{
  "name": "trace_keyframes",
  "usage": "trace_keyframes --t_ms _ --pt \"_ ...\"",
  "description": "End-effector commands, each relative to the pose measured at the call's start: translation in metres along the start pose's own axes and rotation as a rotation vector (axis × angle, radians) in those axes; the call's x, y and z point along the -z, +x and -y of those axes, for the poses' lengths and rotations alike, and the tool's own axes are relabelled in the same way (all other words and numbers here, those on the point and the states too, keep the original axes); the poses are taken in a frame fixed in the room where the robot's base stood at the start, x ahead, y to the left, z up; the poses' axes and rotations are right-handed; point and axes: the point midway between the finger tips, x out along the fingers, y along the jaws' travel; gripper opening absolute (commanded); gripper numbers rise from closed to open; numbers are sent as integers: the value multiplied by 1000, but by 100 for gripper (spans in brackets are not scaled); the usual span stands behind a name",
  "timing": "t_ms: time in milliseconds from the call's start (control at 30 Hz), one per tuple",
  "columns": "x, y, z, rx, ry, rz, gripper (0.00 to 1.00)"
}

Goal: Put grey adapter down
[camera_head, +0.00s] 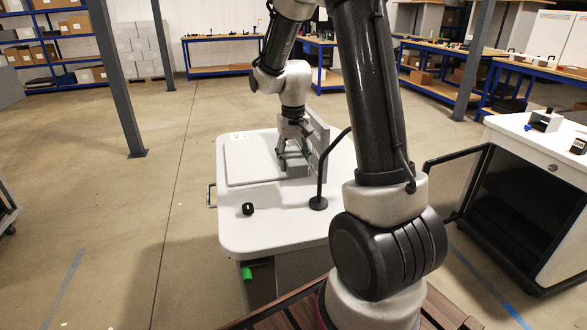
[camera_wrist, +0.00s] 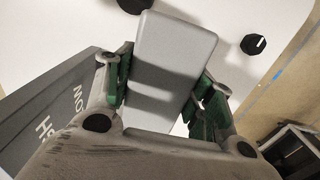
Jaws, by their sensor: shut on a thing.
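My gripper (camera_head: 292,150) is over the right part of the white table (camera_head: 270,228) and points down. In the wrist view its green-padded fingers (camera_wrist: 165,95) are on either side of a grey block, the grey adapter (camera_wrist: 172,45). The adapter also shows in the head view (camera_head: 298,168), low at the tabletop, next to an upright grey plate (camera_head: 319,140). I cannot tell whether its underside touches the table. In the wrist view a dark grey panel with lettering (camera_wrist: 50,115) is at the left.
A small black knob-like object (camera_head: 248,209) and a black stand with a thin bent rod (camera_head: 318,203) are on the table's near side. A white cabinet with an open door (camera_head: 540,190) stands at the right.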

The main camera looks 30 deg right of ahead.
Motion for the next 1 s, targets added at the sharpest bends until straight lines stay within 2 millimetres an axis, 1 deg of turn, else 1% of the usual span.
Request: trace_keyframes --t_ms 33,100,200,467,600,667,967,1000 --pt "-1 11 0 -1 0 5 20" --pt "-1 26 0 -1 0 5 20" --pt "-1 44 0 -1 0 4 20" --pt "-1 69 0 -1 0 2 20" --pt "-1 91 0 -1 0 3 20" --pt "0 95 0 0 0 2 20" --pt "0 96 0 0 0 0 20" --pt "0 97 0 0 0 0 55"
